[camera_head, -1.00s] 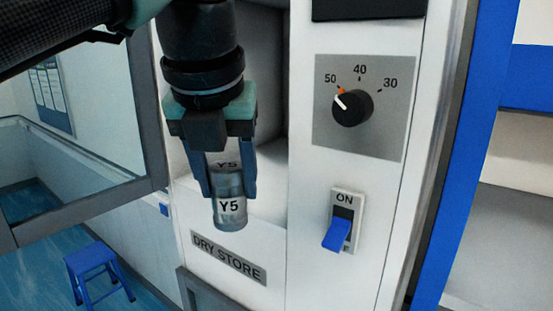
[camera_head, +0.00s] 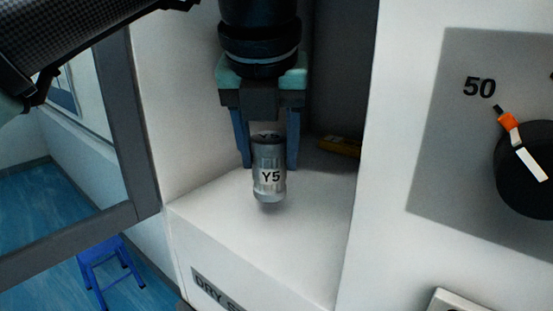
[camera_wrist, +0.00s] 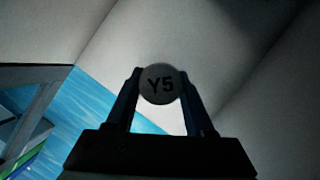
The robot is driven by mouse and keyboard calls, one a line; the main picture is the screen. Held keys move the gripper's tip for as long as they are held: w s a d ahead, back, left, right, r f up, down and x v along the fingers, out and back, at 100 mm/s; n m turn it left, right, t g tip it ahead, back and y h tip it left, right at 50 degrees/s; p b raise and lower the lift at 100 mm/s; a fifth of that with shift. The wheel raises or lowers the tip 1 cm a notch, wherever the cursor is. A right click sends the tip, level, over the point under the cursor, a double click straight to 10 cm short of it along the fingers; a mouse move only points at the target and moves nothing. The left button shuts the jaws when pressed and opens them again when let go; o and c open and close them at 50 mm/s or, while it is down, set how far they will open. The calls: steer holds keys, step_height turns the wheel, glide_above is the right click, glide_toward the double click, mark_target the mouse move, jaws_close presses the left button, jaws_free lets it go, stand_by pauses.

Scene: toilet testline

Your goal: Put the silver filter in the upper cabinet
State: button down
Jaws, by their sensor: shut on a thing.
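The silver filter (camera_head: 269,185), a small cylinder labelled Y5, is held upright between the fingers of my gripper (camera_head: 268,160). In the wrist view its round Y5 top (camera_wrist: 160,84) shows between the two fingertips of my gripper (camera_wrist: 160,95). The white cabinet compartment (camera_head: 240,226) above the DRY STORE label is open. The filter is in front of or just inside its opening, over the white floor. I cannot tell whether its bottom touches that floor.
A yellow object (camera_head: 340,146) lies at the back right of the compartment. A grey-framed glass door (camera_head: 135,130) stands open at left. A panel with a black dial (camera_head: 525,165) is at right. A blue stool (camera_head: 103,262) stands on the floor below.

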mark_target(270, 177)
steer(key=f+b, duration=0.2)
steer(key=f, duration=0.1)
steer(key=shift+d+b, duration=0.2)
steer(key=shift+b, duration=0.1)
steer(key=shift+f, duration=0.35)
steer(key=shift+s+a+r, duration=0.1)
steer(key=shift+a+r, duration=0.05)
steer(key=shift+a, duration=0.2)
steer(key=shift+d, duration=0.2)
steer(key=c, duration=0.7)
jaws_free()
steer(key=shift+d+f, duration=0.1)
steer(key=shift+f, duration=0.1)
steer(key=o, duration=0.4)
steer(key=shift+a, duration=0.2)
steer(key=shift+d+r, duration=0.1)
steer(key=shift+r, duration=0.05)
